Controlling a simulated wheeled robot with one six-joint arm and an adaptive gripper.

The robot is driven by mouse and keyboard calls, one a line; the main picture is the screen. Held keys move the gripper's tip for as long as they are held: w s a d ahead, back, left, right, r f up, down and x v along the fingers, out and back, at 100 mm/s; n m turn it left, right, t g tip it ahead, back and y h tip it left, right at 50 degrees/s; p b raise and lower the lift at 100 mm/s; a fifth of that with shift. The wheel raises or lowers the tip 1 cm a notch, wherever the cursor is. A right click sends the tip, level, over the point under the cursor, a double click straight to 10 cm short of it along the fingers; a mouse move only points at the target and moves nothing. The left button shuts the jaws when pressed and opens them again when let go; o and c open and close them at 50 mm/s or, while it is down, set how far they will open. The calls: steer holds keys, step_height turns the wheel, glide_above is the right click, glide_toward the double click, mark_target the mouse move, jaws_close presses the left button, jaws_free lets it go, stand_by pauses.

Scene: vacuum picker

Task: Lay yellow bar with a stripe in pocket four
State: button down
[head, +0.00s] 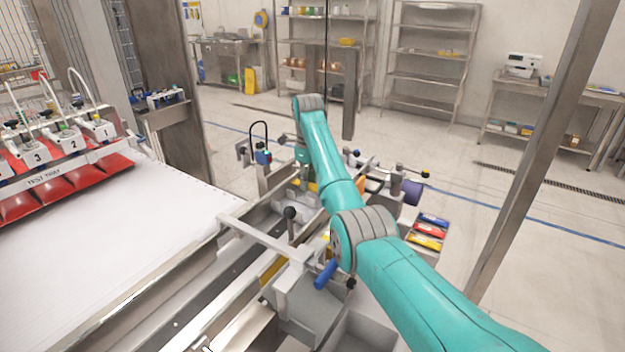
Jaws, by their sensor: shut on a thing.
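My gripper (302,178) is small in the head view, beyond my teal forearm, and points down over the metal fixtures at the end of the white conveyor. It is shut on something. A sliver of yellow, apparently the yellow bar (312,187), shows at its fingertips; its stripe cannot be made out. My forearm hides part of this area. To the right, a grey holder (443,228) bears blue (433,220), red (429,231) and yellow (425,242) bars side by side.
A metal frame with a black-knobbed lever (290,213) and a blue handle (326,274) stand near my elbow. A purple roll (412,193) is beyond the holder. Open floor lies at right.

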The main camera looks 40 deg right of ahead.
steer(key=shift+a+f, duration=0.1)
steer(key=shift+f, duration=0.45)
steer(key=c, duration=0.8)
jaws_free()
